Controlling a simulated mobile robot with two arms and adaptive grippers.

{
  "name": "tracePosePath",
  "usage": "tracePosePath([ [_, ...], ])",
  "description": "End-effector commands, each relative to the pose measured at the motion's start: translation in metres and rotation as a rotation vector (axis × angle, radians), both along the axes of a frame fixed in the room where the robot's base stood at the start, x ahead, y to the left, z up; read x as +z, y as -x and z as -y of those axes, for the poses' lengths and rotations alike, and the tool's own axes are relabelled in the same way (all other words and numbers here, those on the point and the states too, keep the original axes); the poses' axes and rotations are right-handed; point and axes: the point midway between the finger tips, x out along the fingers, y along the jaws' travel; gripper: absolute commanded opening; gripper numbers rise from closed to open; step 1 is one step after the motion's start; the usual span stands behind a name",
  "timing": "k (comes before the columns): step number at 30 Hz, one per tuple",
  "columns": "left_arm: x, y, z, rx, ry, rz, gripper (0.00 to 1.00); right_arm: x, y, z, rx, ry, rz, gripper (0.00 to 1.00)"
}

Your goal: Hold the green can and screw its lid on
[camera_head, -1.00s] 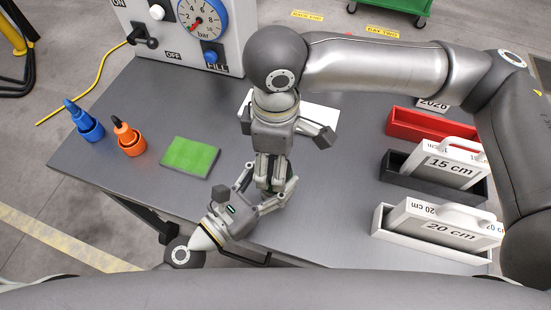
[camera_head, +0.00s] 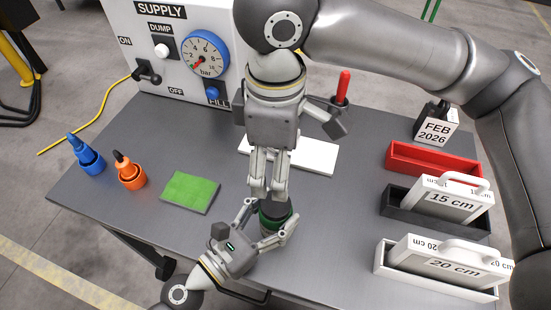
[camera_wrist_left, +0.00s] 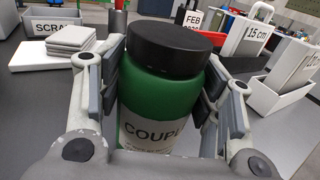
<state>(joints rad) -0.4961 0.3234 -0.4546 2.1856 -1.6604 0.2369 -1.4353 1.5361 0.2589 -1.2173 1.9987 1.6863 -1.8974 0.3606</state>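The green can (camera_head: 266,222) stands near the front edge of the table, with a white label in the left wrist view (camera_wrist_left: 150,100). My left gripper (camera_head: 264,229) is shut around its sides, a pad on each side. The black lid (camera_head: 275,208) sits on top of the can; in the left wrist view the lid (camera_wrist_left: 168,45) looks level with the can, no clear gap showing. My right gripper (camera_head: 267,192) points down just above the lid, its fingers slightly apart and empty. No right finger touches the lid in the left wrist view.
A white plate (camera_head: 310,155) lies behind the right gripper. A green pad (camera_head: 189,192), an orange bottle (camera_head: 130,174) and a blue bottle (camera_head: 87,158) stand left. Red (camera_head: 432,163), black (camera_head: 395,203) and white (camera_head: 385,265) trays line the right. The supply box (camera_head: 150,60) is at the back.

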Motion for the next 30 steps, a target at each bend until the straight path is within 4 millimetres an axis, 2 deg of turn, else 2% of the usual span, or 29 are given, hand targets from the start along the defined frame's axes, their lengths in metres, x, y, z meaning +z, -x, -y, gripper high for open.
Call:
tracePosePath([
  [1, 0.0, 0.0, 0.0, 0.0, 0.0, 0.0, 0.7, 0.0, 0.0, 0.0, 0.0, 0.0, 0.0, 0.75],
  [3, 0.0, 0.0, 0.0, 0.0, 0.0, 0.0, 0.79, 0.0, 0.0, 0.0, 0.0, 0.0, 0.0, 0.75],
  [4, 0.0, 0.0, 0.0, 0.0, 0.0, 0.0, 0.8, 0.0, 0.0, 0.0, 0.0, 0.0, 0.0, 0.75],
  [17, 0.0, 0.003, -0.003, 0.0, -0.001, -0.001, 0.8, 0.0, 0.0, 0.0, 0.0, 0.0, 0.0, 0.75],
  [26, -0.001, 0.022, -0.022, 0.0, -0.001, -0.002, 0.8, 0.0, 0.0, 0.0, 0.0, 0.0, 0.0, 0.75],
  [30, -0.002, 0.037, -0.037, 0.004, 0.001, -0.008, 0.8, 0.0, 0.0, 0.0, 0.0, 0.0, 0.0, 0.75],
])
